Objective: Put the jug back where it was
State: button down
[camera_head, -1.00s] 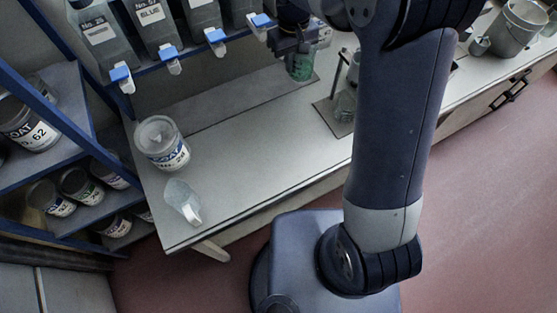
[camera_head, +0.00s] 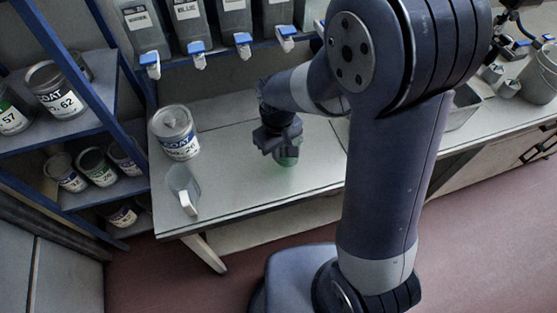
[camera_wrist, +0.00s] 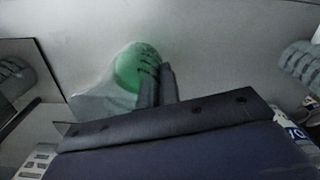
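My gripper (camera_head: 281,143) is over the middle of the bench with a clear jug holding green liquid (camera_head: 287,159) beneath it. In the wrist view my gripper's fingers (camera_wrist: 157,88) are close together at the side of this jug (camera_wrist: 118,78), apparently shut on its handle. The gripper hides most of the jug in the head view. I cannot tell whether its base touches the bench. A second clear jug with a white handle (camera_head: 183,189) stands empty-looking near the bench's left front corner.
A paint can (camera_head: 176,132) stands on the bench (camera_head: 235,178) behind the second jug. Dispensers with blue-topped taps (camera_head: 197,54) hang along the back. A blue shelf of cans (camera_head: 62,208) is at left. Bench between the second jug and my gripper is clear.

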jog(key=shift+f, duration=2.3)
jog(key=shift+f, duration=0.15)
jog(key=c, duration=1.6)
grip_release()
jog(key=shift+c, duration=0.2)
notch_tip(320, 180, up, 12)
jog(key=shift+r, duration=0.2)
